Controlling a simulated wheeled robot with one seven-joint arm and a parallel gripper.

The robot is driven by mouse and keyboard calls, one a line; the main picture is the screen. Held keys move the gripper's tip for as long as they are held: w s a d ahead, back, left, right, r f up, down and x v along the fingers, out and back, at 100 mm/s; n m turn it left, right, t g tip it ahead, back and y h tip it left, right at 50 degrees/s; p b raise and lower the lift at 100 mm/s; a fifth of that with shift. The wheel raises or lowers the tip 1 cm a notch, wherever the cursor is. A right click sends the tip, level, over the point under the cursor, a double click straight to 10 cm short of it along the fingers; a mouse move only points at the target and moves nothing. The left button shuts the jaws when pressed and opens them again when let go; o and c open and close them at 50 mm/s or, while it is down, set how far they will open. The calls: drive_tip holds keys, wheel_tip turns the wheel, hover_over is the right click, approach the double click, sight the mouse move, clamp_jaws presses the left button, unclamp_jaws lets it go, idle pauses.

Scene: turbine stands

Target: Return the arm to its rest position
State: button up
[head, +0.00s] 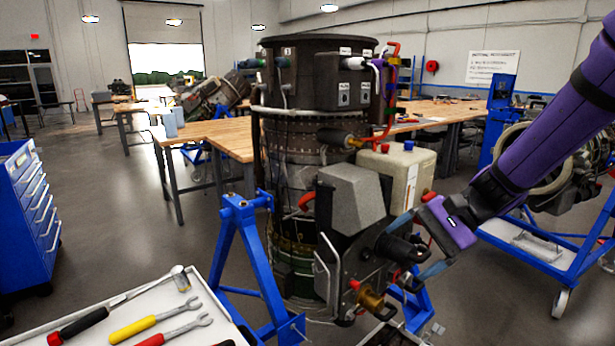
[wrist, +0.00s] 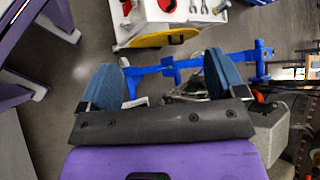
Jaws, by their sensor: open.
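My purple arm (head: 545,140) reaches in from the upper right of the head view, stretched down and to the left. My gripper (head: 405,253) is at its end, in front of the lower right side of the upright turbine engine (head: 290,150). In the head view its fingers overlap a black cylindrical part of the engine. In the wrist view my gripper (wrist: 165,80) has its two blue pads wide apart, with nothing held between them. Floor and a blue stand beam (wrist: 185,65) show past the pads. I cannot tell the exact gap to the engine.
A blue stand (head: 240,260) bears the engine. A tool tray (head: 200,295) with a ratchet and wrenches is at the lower left. A blue drawer cabinet (head: 25,215) stands far left. Another engine on a wheeled blue stand (head: 560,260) is at right, beneath my arm. Wooden workbenches (head: 215,135) stand behind.

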drive_tip(key=s+d+r+n+t+h, duration=0.3)
drive_tip(key=s+d+r+h, duration=0.2)
drive_tip(key=s, duration=0.3)
drive_tip(key=s+d+r+n+t+h, duration=0.3)
drive_tip(key=s+d+r+n+h, duration=0.1)
drive_tip(key=s, duration=0.5)
wheel_tip(320, 180, up, 2)
drive_tip(key=d+h, duration=0.1)
drive_tip(key=d, duration=0.2)
drive_tip(key=shift+s+r+t+h, duration=0.2)
drive_tip(key=shift+t+h, duration=0.1)
drive_tip(key=shift+h, duration=0.1)
